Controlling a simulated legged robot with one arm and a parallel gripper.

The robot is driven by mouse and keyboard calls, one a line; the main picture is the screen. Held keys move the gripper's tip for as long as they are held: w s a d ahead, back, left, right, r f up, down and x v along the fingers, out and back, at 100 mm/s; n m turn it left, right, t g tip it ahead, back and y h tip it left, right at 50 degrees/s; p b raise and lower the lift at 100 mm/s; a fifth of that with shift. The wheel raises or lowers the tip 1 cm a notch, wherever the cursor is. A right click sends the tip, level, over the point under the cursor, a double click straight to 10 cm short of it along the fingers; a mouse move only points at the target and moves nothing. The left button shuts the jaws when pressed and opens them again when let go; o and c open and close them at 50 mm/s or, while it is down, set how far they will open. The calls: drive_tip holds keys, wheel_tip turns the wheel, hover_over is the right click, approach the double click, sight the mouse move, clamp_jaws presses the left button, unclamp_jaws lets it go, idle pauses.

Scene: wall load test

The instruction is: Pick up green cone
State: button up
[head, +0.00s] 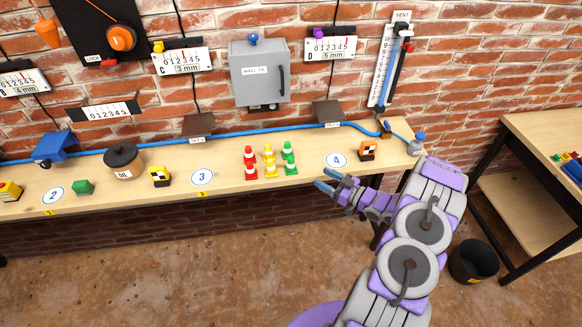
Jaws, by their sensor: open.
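Small green cones (289,157) with white bands stand on the wooden bench, at the right end of a cluster of cones. Yellow cones (269,160) stand just left of them, and red cones (250,162) left of those. Each colour seems to be two or more cones, one behind another or stacked; I cannot tell which. My gripper (326,181) is open and empty. It is at the bench's front edge, to the right of and nearer than the green cones, apart from them, with its blue fingertips pointing left.
The bench (225,160) runs along a brick wall. A blue hose (260,131) runs behind. A grey cabinet (259,85) hangs above. A black bin (473,261) stands on the floor.

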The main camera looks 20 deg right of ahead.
sight(291, 161)
drive_tip(key=b+x, duration=0.1)
drive_tip(key=x, duration=0.8)
drive_tip(key=shift+w+a+f, duration=0.1)
drive_tip(key=shift+w+a, duration=0.05)
drive_tip(key=b+x, duration=0.1)
drive_tip(key=x, duration=0.1)
drive_tip(key=b+x, duration=0.1)
drive_tip(key=x, duration=0.2)
drive_tip(key=shift+f, duration=0.2)
drive_tip(key=shift+w+r, duration=0.1)
drive_tip(key=shift+w, duration=0.25)
drive_tip(key=c, duration=1)
